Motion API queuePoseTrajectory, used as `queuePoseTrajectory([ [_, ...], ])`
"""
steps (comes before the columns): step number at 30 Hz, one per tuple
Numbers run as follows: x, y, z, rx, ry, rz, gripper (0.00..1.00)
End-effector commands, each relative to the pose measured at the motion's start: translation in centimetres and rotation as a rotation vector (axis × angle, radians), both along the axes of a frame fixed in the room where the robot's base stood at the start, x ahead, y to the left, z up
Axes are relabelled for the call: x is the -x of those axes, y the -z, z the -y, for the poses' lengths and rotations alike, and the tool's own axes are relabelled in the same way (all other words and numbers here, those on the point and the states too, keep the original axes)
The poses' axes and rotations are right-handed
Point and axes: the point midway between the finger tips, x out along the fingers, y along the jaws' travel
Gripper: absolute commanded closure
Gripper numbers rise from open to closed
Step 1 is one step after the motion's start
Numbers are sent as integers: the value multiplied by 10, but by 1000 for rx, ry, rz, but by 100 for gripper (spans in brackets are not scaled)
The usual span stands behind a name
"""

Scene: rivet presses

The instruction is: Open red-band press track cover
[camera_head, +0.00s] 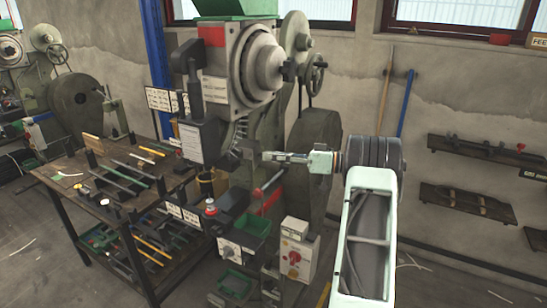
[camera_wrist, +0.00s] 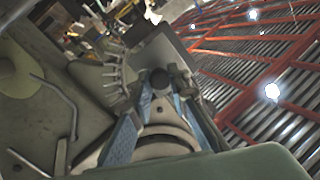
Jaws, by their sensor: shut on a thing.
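The green-grey press with a red band (camera_head: 213,36) stands in the middle of the head view. My gripper (camera_head: 268,156) reaches in from the right, at the press's side below the large round housing. In the wrist view my gripper (camera_wrist: 162,105) is shut on a dark round-ended knob (camera_wrist: 160,78), with a finger on each side. A curved row of metal prongs (camera_wrist: 114,72) lies just left of it; it also shows in the head view (camera_head: 240,132). I cannot make out the track cover's edges or whether it is open.
A workbench (camera_head: 75,185) with several rods and tools stands at the left. A flywheel (camera_head: 318,150) is behind my gripper. A control box with a red knob (camera_head: 296,256) and green bins (camera_head: 250,235) sit below. A bent rod (camera_wrist: 65,100) is left in the wrist view.

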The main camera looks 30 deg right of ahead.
Motion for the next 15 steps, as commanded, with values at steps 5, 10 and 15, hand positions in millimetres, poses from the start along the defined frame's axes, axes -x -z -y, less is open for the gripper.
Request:
queuePoseTrajectory([
  [5, -1, -3, -3, -2, -4, 5, 74],
  [10, 0, -1, -1, -2, -2, 3, 66],
  [15, 0, -1, 0, -1, -1, 2, 66],
])
